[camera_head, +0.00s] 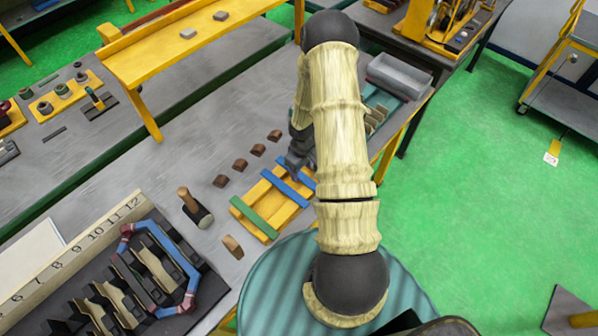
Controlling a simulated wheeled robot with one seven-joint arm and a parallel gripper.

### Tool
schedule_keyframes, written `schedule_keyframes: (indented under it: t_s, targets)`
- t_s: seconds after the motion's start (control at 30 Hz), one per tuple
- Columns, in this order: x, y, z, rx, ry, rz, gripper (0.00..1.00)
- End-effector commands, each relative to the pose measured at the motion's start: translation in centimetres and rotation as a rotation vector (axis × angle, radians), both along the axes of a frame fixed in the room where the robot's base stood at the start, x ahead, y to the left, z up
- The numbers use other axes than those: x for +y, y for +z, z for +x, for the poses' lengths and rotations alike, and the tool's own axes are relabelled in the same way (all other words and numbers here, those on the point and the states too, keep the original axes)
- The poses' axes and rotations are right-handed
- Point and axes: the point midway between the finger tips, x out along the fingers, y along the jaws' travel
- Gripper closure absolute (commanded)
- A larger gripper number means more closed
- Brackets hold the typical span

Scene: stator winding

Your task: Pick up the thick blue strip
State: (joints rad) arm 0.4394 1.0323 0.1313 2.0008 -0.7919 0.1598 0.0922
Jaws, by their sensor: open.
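A yellow slatted rack (270,203) lies on the grey bench left of my arm. Two blue strips lie across it: a nearer one (284,187) and a farther one (306,180), close to my gripper. I cannot tell surely which is thicker. A green strip (254,217) lies across the rack's near end. My gripper (297,166) is open, pointing down at the far blue strip. The arm partly hides it and the rack's far end, so I cannot tell whether its fingers touch the strip.
Several brown blocks (240,165) stand in a row left of the rack. A wooden-handled tool (194,207) and a small wooden block (233,246) are nearer. A slotted stator with a ruler (70,255) fills the lower left. A grey tray (399,76) is behind my arm.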

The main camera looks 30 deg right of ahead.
Motion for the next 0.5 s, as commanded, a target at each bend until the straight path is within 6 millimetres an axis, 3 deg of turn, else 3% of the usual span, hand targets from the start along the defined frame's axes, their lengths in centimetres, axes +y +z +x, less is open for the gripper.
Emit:
schedule_keyframes:
  t_s: [0.2,0.5]
  targets:
    - [0.1,-1.7,0.0,-0.001,0.001,0.000,0.47]
    - [0.1,-1.8,0.0,-0.001,0.001,0.000,0.47]
